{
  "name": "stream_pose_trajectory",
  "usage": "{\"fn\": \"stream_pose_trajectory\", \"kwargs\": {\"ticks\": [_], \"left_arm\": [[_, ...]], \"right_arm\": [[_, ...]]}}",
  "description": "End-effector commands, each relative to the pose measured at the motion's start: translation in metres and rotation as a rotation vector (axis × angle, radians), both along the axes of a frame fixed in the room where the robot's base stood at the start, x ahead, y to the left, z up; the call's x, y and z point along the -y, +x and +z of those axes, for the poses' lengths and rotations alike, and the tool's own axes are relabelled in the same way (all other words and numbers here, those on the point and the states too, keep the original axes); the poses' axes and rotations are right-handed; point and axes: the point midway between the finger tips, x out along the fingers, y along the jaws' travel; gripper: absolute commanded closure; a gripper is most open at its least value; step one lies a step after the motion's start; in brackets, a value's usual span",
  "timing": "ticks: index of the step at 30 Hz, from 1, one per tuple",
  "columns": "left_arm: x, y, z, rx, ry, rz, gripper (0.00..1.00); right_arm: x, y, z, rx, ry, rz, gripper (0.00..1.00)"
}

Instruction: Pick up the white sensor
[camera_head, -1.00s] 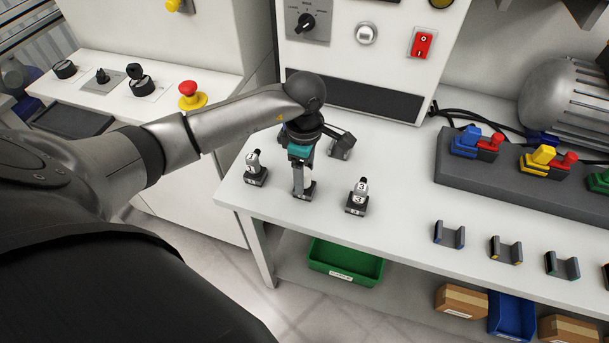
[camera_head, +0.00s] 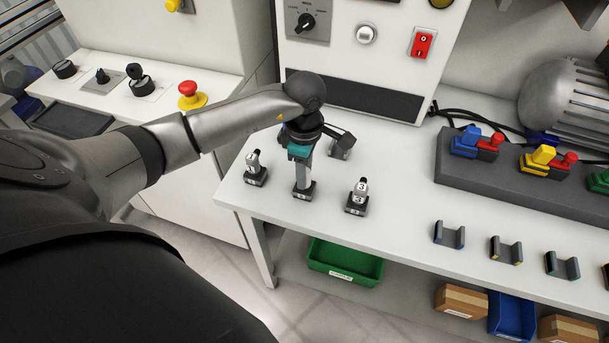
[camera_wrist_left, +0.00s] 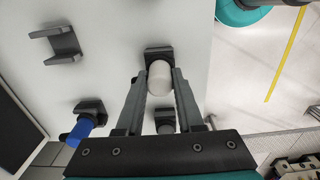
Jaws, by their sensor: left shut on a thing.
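The white sensor (camera_wrist_left: 160,78) shows in the left wrist view as a rounded white body between the two fingers, at a dark holder (camera_wrist_left: 158,52). My left gripper (camera_wrist_left: 161,82) is shut on it, one finger along each side. In the head view my left gripper (camera_head: 304,176) points down at the left part of the bench, and its fingers hide most of the sensor. The dark numbered holder (camera_head: 303,194) shows below the fingertips. I cannot tell whether the sensor is clear of the holder. My right gripper is not in view.
Two numbered pieces stand either side, one left (camera_head: 255,170) and one right (camera_head: 357,198). An empty dark holder (camera_head: 340,148) is behind.

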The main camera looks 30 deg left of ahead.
Motion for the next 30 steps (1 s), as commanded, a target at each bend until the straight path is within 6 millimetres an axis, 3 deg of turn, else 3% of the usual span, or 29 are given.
{"fn": "stream_pose_trajectory", "kwargs": {"ticks": [8, 14, 20, 30], "left_arm": [[0.000, 0.000, 0.002, 0.001, 0.000, 0.000, 1.00], [-0.001, 0.001, 0.019, 0.004, 0.001, -0.001, 1.00], [-0.001, 0.002, 0.060, 0.008, 0.002, -0.001, 1.00], [0.000, 0.002, 0.157, 0.007, 0.001, 0.000, 1.00]], "right_arm": [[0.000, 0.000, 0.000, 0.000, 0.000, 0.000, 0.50], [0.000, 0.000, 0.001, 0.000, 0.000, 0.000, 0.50], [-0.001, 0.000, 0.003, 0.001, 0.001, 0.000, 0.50], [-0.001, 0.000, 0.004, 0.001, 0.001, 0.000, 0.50]]}}
